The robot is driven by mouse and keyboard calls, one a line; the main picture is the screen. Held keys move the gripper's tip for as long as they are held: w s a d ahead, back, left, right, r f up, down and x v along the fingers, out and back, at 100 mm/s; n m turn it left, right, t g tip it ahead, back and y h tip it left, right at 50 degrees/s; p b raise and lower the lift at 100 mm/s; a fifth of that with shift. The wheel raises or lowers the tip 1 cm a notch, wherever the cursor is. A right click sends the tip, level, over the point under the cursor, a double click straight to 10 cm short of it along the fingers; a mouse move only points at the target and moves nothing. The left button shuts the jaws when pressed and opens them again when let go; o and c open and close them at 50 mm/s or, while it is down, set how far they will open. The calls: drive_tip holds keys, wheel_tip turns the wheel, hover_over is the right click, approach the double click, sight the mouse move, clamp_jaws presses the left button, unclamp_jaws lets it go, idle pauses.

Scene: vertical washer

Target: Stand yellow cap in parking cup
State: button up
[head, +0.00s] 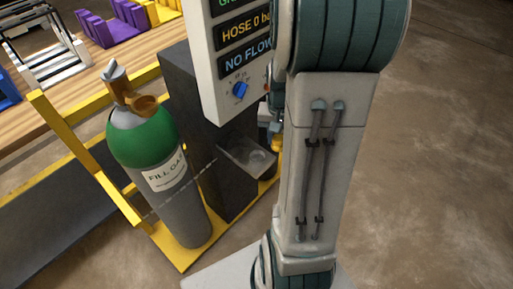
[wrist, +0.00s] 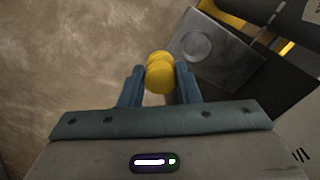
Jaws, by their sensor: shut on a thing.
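In the wrist view the yellow cap (wrist: 159,77) is between the two blue-grey fingers of my gripper (wrist: 159,88), which is shut on it. The cap's rounded yellow parts stick out past the fingertips. The parking cup (wrist: 197,46) shows as a round shallow recess in a grey plate, just beyond and to the right of the cap, apart from it. In the head view the parking cup (head: 257,158) is on the plate beside the dark post. My arm hides most of my gripper there, and a bit of yellow shows at the arm's left edge.
A green-topped gas cylinder (head: 160,180) stands in a yellow-edged frame left of the dark post (head: 205,135). A white panel (head: 240,60) with readouts and a blue knob (head: 240,90) hangs above the plate. A wooden bench (head: 60,100) is at the left. Bare floor (head: 440,170) lies to the right.

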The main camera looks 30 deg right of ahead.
drive_tip(key=w+a+f, duration=0.4)
drive_tip(key=shift+w+a, duration=0.1)
drive_tip(key=shift+w, duration=0.15)
drive_tip(key=shift+f, duration=1.8)
drive_tip(key=shift+f+b, duration=0.2)
drive_tip(key=shift+b, duration=0.15)
drive_tip(key=o, duration=1)
drive_tip(key=shift+c, duration=0.2)
